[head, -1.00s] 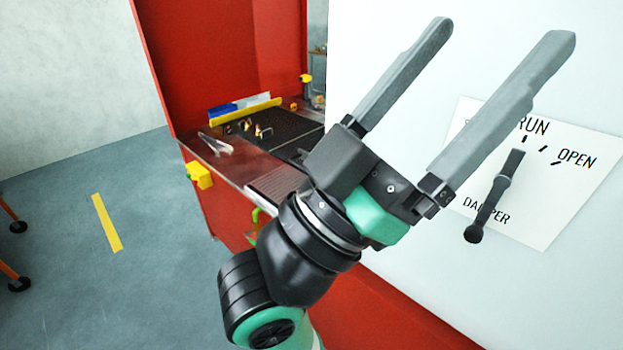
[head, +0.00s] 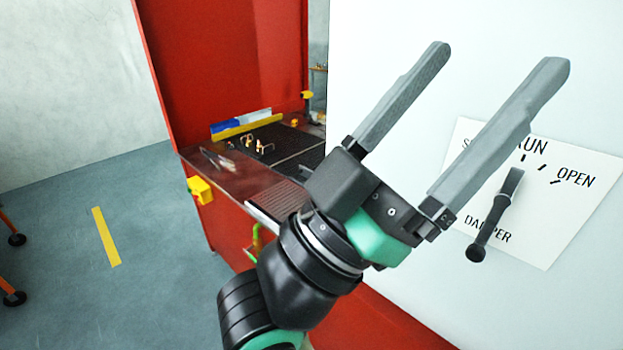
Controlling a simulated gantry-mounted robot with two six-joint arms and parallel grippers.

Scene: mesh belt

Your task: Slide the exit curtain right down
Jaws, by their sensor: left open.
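My left gripper (head: 500,57) is large in the foreground, its two long grey fingers spread wide with nothing between them. It is in front of the pale panel, to the left of and above the damper handle. No part can be picked out with certainty as the exit curtain. A yellow bar (head: 247,125) with a blue and white strip (head: 240,118) behind it stands across the far side of the dark mesh belt (head: 290,150); I cannot tell if either belongs to the curtain. My right gripper is not in view.
A black damper handle (head: 494,215) sits on a white label plate (head: 560,215) at right. The red housing (head: 215,60) rises behind the belt. A yellow block (head: 200,190) juts from the ledge. Floor with a yellow stripe (head: 105,237) is open at left.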

